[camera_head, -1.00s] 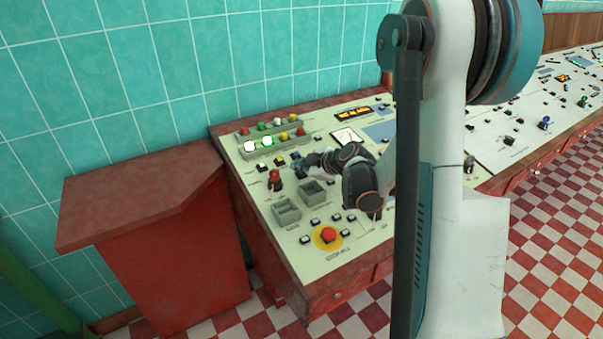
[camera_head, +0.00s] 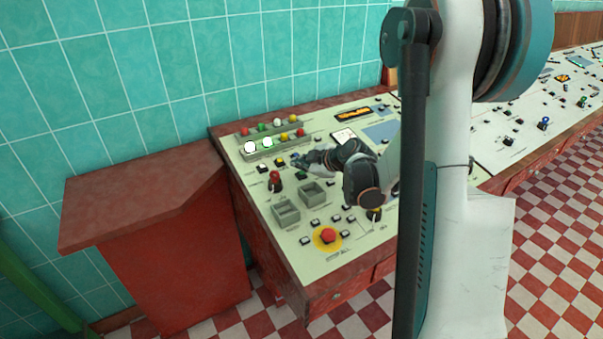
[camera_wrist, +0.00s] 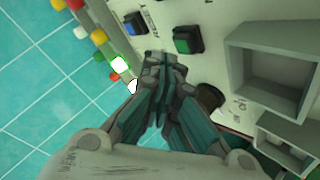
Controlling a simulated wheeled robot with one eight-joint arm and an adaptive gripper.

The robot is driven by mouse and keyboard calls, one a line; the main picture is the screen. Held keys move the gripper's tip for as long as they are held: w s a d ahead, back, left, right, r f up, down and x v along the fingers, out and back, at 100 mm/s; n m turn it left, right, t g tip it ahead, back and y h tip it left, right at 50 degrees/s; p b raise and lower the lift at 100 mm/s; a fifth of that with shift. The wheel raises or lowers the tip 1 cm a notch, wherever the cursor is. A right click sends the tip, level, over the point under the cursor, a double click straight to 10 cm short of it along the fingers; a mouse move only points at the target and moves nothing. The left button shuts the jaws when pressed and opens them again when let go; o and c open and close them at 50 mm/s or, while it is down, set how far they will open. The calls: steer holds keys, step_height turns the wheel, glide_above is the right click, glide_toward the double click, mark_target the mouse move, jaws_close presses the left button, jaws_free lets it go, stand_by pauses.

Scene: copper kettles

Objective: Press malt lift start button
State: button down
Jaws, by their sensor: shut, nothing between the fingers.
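My gripper (camera_wrist: 163,62) is shut and empty, its fingertips together low over the control panel. In the wrist view a green square button (camera_wrist: 187,39) in a black frame lies just right of the fingertips, and a blue square button (camera_wrist: 134,22) lies above and to their left. I cannot read the labels, so I cannot tell which is the malt lift start button. In the head view my gripper (camera_head: 301,161) hovers over the small square buttons at the left part of the panel (camera_head: 283,238) and partly hides them. Contact with a button cannot be made out.
A red-topped lever (camera_head: 275,176) and two grey open boxes (camera_head: 286,212) stand close to my gripper. A row of coloured lamps (camera_head: 268,145) runs behind. A red mushroom button on yellow (camera_head: 328,235) is near the front edge. A red cabinet (camera_head: 145,190) stands left.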

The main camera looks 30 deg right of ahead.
steer(key=r+p, duration=0.1)
steer(key=r, duration=0.1)
steer(key=s+r+p, duration=0.1)
steer(key=r+p, duration=0.1)
steer(key=shift+r, duration=0.35)
stand_by(0.4)
